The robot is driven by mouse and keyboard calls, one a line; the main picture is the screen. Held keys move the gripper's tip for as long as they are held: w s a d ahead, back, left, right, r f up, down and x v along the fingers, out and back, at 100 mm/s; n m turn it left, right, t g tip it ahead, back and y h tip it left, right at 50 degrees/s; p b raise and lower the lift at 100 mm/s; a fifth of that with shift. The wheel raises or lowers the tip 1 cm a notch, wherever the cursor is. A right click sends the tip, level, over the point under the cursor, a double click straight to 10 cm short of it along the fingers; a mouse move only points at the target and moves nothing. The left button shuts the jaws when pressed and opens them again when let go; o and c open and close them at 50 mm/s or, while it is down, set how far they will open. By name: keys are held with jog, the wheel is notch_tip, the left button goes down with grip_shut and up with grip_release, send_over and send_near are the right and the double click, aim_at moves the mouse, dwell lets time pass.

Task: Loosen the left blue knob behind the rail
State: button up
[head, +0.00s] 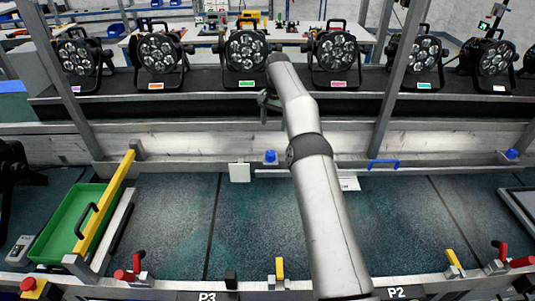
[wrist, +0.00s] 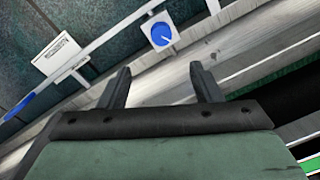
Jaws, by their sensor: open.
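The left blue knob (head: 270,157) sits on the grey ledge behind the thin pale rail (head: 274,173), left of my arm. In the wrist view, the blue knob (wrist: 162,34) shows as a round blue face with a white line, on a pale square plate. My gripper (wrist: 161,78) is open and empty, with its two dark fingers apart. The knob lies beyond the fingertips, roughly centred between them, and is not touched. In the head view my gripper (head: 268,102) is partly hidden by my arm, above and behind the ledge.
Another blue knob (head: 511,154) stands at the far right. A blue handle (head: 384,163) and a white label card (head: 348,184) are right of my arm. A white plate (head: 239,172) stands left of the knob. Several par cans (head: 247,50) line the back. A green tray (head: 66,225) is left.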

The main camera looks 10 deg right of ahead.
aim_at(271, 153)
jog(key=f, duration=0.9)
jog(key=a+f+p, duration=0.1)
jog(key=f, duration=0.4)
jog(key=shift+w+f, duration=0.25)
jog(key=c, duration=1)
